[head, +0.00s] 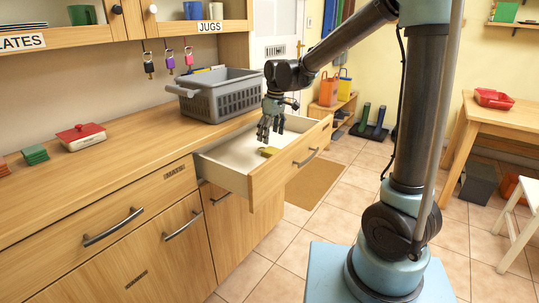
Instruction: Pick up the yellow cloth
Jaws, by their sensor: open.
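The yellow cloth (269,152) lies inside the pulled-out drawer (221,180), near its front wall. It looks small and folded. My gripper (268,136) is above the drawer, fingers pointing down, open and empty. It hangs just above and slightly behind the cloth in the picture. The fingers appear apart from the cloth, though the exact height gap is hard to tell.
A grey basket (217,97) stands on the worktop close behind my gripper. A red-lidded box (81,136) and green coasters (35,154) sit further left. The drawer's front wall (290,160) rises beside the cloth.

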